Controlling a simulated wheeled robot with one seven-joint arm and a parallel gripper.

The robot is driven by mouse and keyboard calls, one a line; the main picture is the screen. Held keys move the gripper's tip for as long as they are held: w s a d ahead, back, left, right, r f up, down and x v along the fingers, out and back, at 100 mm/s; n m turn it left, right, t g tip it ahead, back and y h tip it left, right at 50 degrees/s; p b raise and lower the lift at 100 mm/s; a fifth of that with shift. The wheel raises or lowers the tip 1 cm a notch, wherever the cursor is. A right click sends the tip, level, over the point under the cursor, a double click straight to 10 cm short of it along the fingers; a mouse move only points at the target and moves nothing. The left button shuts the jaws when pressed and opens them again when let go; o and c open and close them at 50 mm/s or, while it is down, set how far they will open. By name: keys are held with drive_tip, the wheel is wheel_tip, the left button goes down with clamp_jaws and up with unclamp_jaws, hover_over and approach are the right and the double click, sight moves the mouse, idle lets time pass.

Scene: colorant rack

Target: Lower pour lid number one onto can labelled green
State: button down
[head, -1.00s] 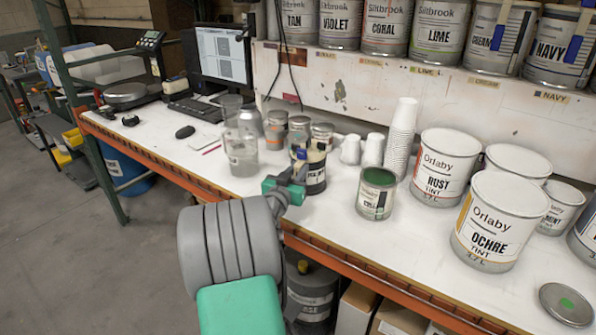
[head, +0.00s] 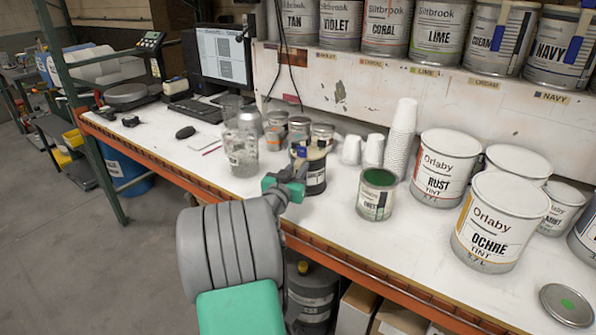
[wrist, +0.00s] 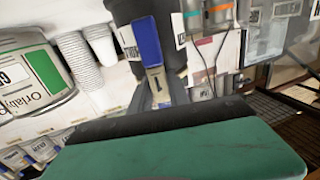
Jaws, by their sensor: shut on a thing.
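A small can of green paint (head: 379,179) stands open on the bench, right of my gripper; its label is too small to read surely. A can with a green label patch (wrist: 30,80), likely the same one, shows at the left of the wrist view. My gripper (head: 292,184) is shut on a blue and tan piece marked "1", which seems to be pour lid number one (wrist: 153,75).
White cup stacks (head: 402,140) stand behind the green can. Large rust (head: 443,170) and ochre (head: 497,222) cans stand to its right. A clear pitcher (head: 241,150) is left of the dark can.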

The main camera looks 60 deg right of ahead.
sight(301, 148)
wheel_tip(301, 148, up, 5)
drive_tip(key=shift+r, duration=0.1)
wheel_tip(301, 148, up, 6)
drive_tip(key=p, duration=0.7)
drive_tip(key=shift+r, duration=0.2)
idle(0.5)
